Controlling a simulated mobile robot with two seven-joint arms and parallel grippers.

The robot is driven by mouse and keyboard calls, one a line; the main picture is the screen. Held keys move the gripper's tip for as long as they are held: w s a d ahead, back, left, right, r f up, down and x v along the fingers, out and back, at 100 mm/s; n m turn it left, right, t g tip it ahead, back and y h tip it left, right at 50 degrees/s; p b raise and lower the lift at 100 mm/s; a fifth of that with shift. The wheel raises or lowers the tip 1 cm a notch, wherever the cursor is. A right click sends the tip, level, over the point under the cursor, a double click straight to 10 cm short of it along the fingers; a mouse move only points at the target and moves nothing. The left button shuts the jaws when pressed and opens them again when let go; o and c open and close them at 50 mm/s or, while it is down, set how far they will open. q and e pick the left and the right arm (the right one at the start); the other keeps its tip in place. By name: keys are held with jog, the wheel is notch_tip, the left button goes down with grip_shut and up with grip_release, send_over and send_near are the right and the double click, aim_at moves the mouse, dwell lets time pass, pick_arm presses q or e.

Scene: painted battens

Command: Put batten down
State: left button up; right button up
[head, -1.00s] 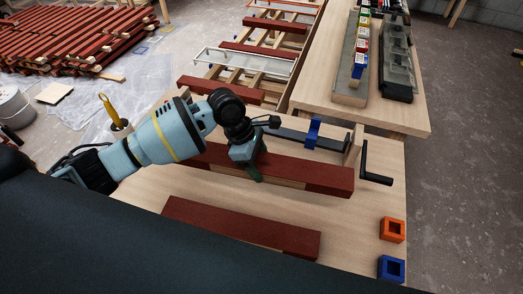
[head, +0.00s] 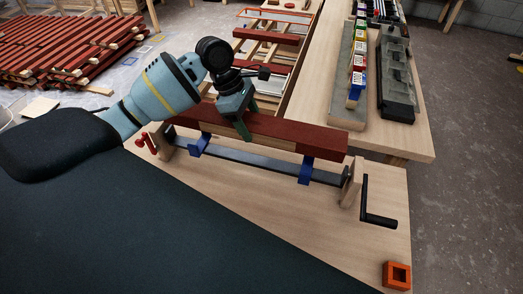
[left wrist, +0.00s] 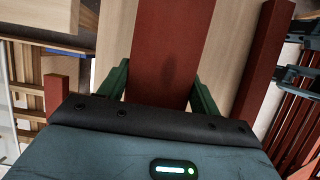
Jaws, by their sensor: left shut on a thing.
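A long dark red batten (head: 305,136), with a bare wood strip along its lower front face, is in my left gripper (head: 243,128). The batten runs level along the length of a bench jig, above its dark bar (head: 245,161) and two blue brackets (head: 307,170). I cannot tell whether it touches the brackets. In the left wrist view, the green fingers (left wrist: 160,82) close on either side of the batten (left wrist: 170,45). My right gripper is not in view.
The jig has wooden end blocks, a black crank (head: 375,205) at right and a red knob (head: 147,143) at left. An orange square block (head: 397,275) lies at the bench's front right. Behind stand a rack with red battens (head: 265,36) and a side table (head: 345,105).

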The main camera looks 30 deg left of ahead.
pick_arm(q)
send_near(258, 160)
jog(key=shift+w+d+r+b, duration=0.2)
jog(key=shift+d+r, duration=0.1)
jog(key=shift+d, duration=0.1)
jog(key=shift+w+d+r+b, duration=0.1)
jog(key=shift+d+r+b, duration=0.05)
jog(key=shift+d+r, duration=0.25)
jog(key=shift+f, duration=0.55)
notch_tip(258, 160, down, 4)
jog(key=shift+f+b, duration=0.15)
jog(key=shift+b, duration=0.25)
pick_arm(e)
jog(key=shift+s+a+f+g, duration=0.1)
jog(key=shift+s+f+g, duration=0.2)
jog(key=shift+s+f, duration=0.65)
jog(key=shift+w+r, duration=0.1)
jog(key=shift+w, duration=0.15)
pick_arm(q)
jog(key=o, duration=1.6)
jog(key=shift+f, duration=0.15)
jog(key=shift+c, duration=0.2)
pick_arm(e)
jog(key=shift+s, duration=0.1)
